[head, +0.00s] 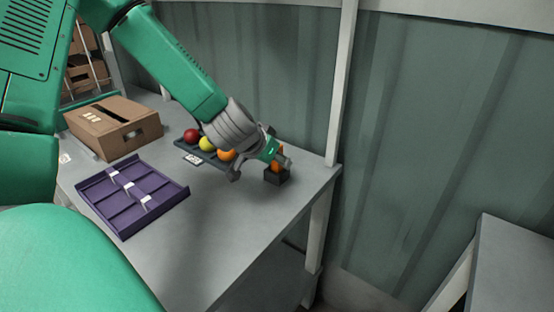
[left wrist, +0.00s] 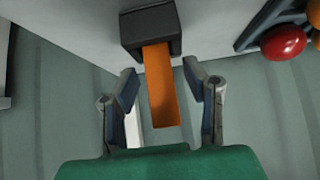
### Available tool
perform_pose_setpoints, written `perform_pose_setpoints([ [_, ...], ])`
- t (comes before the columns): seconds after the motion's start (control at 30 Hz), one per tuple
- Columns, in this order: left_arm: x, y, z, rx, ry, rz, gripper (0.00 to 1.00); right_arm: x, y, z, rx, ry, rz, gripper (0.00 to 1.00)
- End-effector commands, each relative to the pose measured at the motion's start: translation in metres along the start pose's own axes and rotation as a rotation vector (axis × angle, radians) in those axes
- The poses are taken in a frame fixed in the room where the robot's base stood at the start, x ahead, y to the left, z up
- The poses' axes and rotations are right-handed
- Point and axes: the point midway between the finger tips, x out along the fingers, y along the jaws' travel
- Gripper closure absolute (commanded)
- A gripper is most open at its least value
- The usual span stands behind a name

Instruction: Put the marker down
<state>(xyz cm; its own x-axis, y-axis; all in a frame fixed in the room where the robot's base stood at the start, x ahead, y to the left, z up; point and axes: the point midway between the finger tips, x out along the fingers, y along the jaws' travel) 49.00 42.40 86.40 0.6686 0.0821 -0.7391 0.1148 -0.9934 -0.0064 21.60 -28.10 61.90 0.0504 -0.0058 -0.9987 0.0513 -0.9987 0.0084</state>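The orange marker (head: 278,157) stands in a small dark holder (head: 277,178) near the right end of the grey table. In the left wrist view the marker (left wrist: 160,98) reaches out of the dark holder (left wrist: 150,32). My left gripper (head: 262,167) is at the marker. In the left wrist view its two fingers (left wrist: 163,88) are apart, one on each side of the marker, with a gap on both sides. The marker's lower end is hidden inside the holder. My right gripper is not in view.
A dark tray with a red (head: 191,135), a yellow (head: 207,143) and an orange ball-shaped fruit (head: 227,155) lies left of the holder. A purple divided tray (head: 172,200) and a cardboard box (head: 140,133) stand farther left. A post (head: 340,90) rises behind the table's right corner.

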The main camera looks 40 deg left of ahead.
Motion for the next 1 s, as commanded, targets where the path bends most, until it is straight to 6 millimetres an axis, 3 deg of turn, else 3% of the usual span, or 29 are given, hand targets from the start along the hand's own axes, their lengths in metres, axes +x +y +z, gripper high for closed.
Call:
perform_pose_setpoints([
  [0.27, -0.014, 0.000, -0.003, 0.000, -0.001, 0.001, 0.60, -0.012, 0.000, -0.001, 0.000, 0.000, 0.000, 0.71],
  [0.7, -0.097, 0.001, -0.006, 0.000, 0.000, 0.001, 0.60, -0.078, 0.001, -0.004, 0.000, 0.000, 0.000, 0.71],
  [1.0, -0.119, 0.000, -0.003, 0.000, -0.002, 0.001, 0.60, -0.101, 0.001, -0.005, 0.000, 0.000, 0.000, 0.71],
])
